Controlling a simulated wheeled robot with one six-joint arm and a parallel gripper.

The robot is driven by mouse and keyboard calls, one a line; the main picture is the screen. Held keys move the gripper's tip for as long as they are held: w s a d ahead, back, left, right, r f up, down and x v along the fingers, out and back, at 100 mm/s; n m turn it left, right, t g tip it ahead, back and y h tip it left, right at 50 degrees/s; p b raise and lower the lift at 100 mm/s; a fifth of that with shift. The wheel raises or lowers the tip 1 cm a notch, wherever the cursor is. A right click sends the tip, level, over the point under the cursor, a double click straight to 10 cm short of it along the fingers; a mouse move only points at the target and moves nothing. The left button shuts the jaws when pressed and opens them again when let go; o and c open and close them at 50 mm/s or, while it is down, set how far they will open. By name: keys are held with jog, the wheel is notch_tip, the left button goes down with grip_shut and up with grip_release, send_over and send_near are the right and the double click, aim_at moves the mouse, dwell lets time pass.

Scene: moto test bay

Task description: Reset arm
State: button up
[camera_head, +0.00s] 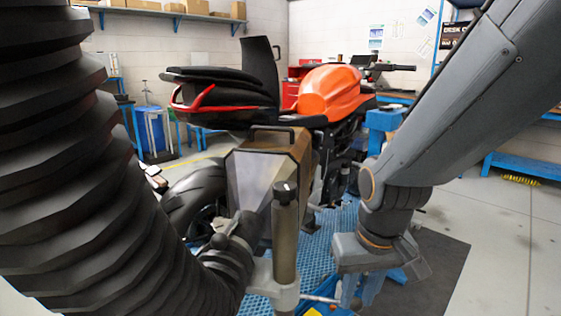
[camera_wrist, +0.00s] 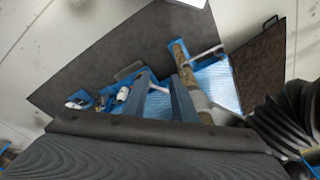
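My gripper (camera_wrist: 161,78) shows in the wrist view, its two grey fingers apart with nothing between them. It points down over a blue area and a dark mat. In the head view my grey arm comes down from the upper right, and its wrist (camera_head: 385,225) hangs low, right of the motorcycle. The fingertips are hard to make out there. The motorcycle (camera_head: 330,92), with an orange tank and black seat, stands in the middle. A metal side case (camera_head: 262,170) with a black handle is at its near side.
A dark mat (camera_head: 440,265) and blue grating (camera_head: 312,245) cover the floor around the motorcycle. Small items (camera_wrist: 122,94) lie in a blue tray in the wrist view. A blue bench (camera_head: 520,165) stands at right. Grey floor is free at far right.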

jog(key=s+a+f+n+g+b, duration=0.2)
jog(key=s+a+f+b, duration=0.3)
jog(key=f+b, duration=0.6)
jog(key=d+r+m+p, duration=0.1)
jog(key=d+r+p, duration=0.4)
jog(key=p, duration=0.5)
jog(key=d+r+m+p, duration=0.2)
jog(key=d+r+p, duration=0.2)
jog(key=r+p, duration=0.6)
jog(key=shift+w+d+r, duration=0.15)
jog(key=shift+w+d, duration=0.15)
jog(key=shift+d, duration=0.05)
